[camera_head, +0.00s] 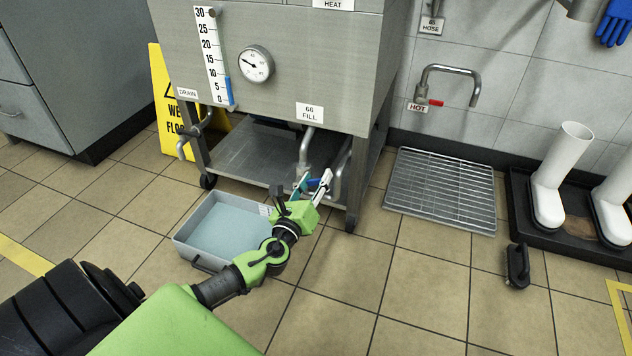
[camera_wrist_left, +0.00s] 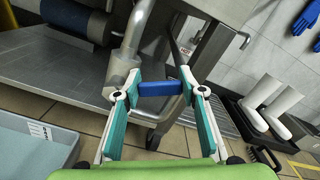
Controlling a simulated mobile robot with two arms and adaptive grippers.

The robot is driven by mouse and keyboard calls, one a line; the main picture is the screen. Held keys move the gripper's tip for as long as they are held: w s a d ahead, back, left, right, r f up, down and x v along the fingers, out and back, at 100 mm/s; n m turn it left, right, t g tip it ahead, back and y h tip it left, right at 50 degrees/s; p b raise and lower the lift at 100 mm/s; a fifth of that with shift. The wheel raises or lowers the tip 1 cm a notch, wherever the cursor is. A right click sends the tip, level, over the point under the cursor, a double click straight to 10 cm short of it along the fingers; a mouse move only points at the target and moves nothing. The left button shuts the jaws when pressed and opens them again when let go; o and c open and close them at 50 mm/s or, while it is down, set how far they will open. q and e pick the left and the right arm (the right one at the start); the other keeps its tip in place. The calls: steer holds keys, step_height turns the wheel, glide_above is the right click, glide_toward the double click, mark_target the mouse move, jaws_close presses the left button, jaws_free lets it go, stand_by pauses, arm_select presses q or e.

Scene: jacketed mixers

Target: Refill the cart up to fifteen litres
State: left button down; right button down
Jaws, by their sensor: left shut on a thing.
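The steel cart (camera_head: 280,90) has a vertical scale (camera_head: 211,55) marked 0 to 30. Its blue column (camera_head: 229,91) ends between 5 and 10. A pipe with a valve (camera_head: 304,152) hangs below the label "66 FILL" (camera_head: 310,112); the valve body also shows in the left wrist view (camera_wrist_left: 122,68). My left gripper (camera_head: 309,182) is at this valve. In the left wrist view its teal-padded fingers (camera_wrist_left: 160,95) are shut on the blue lever (camera_wrist_left: 160,89), which lies crosswise between them. My right gripper is not in view.
A grey tray of bluish liquid (camera_head: 222,230) sits on the floor beside my left arm. A drain pipe (camera_head: 190,140) and yellow sign (camera_head: 163,100) are left. A hot tap (camera_head: 448,72), floor grate (camera_head: 441,188), white boots (camera_head: 563,175) and black object (camera_head: 517,266) are right.

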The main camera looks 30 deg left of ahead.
arm_select(q)
steer(key=c, duration=1.6)
jaws_free()
steer(key=shift+o, duration=0.2)
